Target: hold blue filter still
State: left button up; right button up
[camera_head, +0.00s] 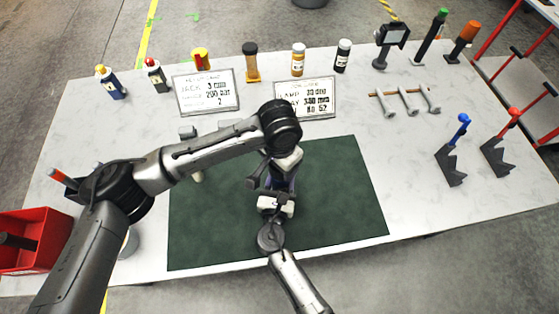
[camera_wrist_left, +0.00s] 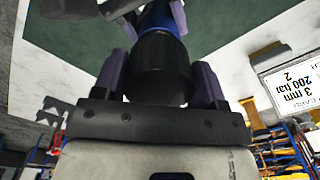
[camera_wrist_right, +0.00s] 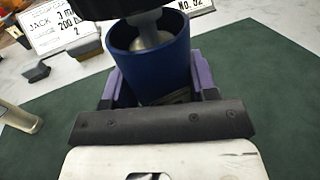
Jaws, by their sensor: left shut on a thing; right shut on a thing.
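The blue filter shows in the right wrist view as a blue cylindrical cup (camera_wrist_right: 178,55), open at the top, with a grey stem and a pale rounded part inside. My right gripper (camera_wrist_right: 152,88) is shut on the blue cup with its purple fingers on either side. In the left wrist view, my left gripper (camera_wrist_left: 160,85) is shut on a black cylinder (camera_wrist_left: 158,68), with blue (camera_wrist_left: 160,17) just beyond it. In the head view, my left gripper (camera_head: 278,181) is above my right gripper (camera_head: 272,197) over the green mat (camera_head: 330,205); the grippers mostly hide the filter.
Two printed cards (camera_head: 206,92) (camera_head: 306,98) stand behind the mat, with several bottles behind them. Wrenches (camera_head: 408,101) and blue- and red-handled tools (camera_head: 452,160) (camera_head: 497,155) are at right. A red bin (camera_head: 45,225) is at left. The mat's right side is clear.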

aim_at(281, 184)
dwell(0.3)
pick_arm(q)
jog(key=shift+f, duration=0.85)
jog(key=shift+f, duration=0.6)
